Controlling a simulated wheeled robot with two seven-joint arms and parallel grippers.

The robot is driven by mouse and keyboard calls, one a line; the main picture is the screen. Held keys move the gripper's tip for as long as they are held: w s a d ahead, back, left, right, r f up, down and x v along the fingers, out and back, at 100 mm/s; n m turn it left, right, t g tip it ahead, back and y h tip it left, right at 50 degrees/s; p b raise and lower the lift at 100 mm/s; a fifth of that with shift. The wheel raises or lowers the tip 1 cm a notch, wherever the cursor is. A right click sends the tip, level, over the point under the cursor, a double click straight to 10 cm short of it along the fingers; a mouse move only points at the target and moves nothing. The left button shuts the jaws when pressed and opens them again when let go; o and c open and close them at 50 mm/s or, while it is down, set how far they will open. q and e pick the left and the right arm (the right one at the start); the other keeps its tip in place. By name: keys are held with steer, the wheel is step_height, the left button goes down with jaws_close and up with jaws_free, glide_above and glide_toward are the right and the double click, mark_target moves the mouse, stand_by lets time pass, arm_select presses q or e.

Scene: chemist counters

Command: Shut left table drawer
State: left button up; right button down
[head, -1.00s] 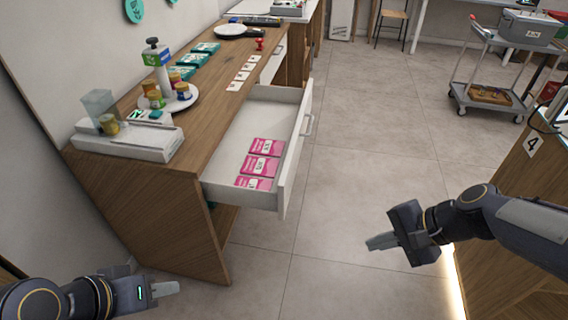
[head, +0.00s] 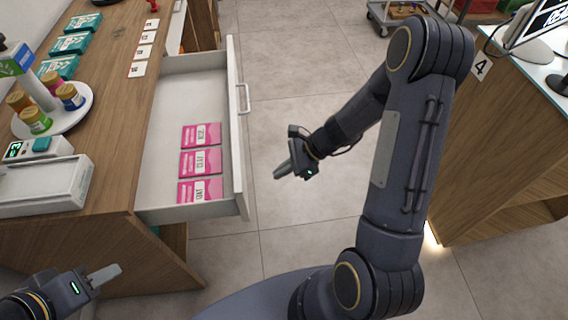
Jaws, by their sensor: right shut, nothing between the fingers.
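The left table drawer (head: 170,128) is pulled out from the wooden table (head: 118,112). Its white front panel (head: 238,140) carries a metal handle (head: 243,98). Several pink boxes (head: 200,162) lie inside the drawer. My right gripper (head: 280,172) is to the right of the drawer front, apart from it, with its fingers shut and empty, pointing left toward the panel. My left gripper (head: 105,274) is at the lower left, in front of the table's near end; its fingers look together, but I cannot tell surely.
A round stand with jars (head: 72,112), teal boxes (head: 75,43) and price cards (head: 143,52) are on the table top. Another wooden counter (head: 500,180) with a number 4 sign stands at right. The floor between is clear.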

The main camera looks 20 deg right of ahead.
steer(key=w+a+f, duration=0.2)
steer(key=a+f, duration=0.1)
steer(key=a, duration=0.4)
steer(key=shift+a+f, duration=0.2)
steer(key=shift+f, duration=0.15)
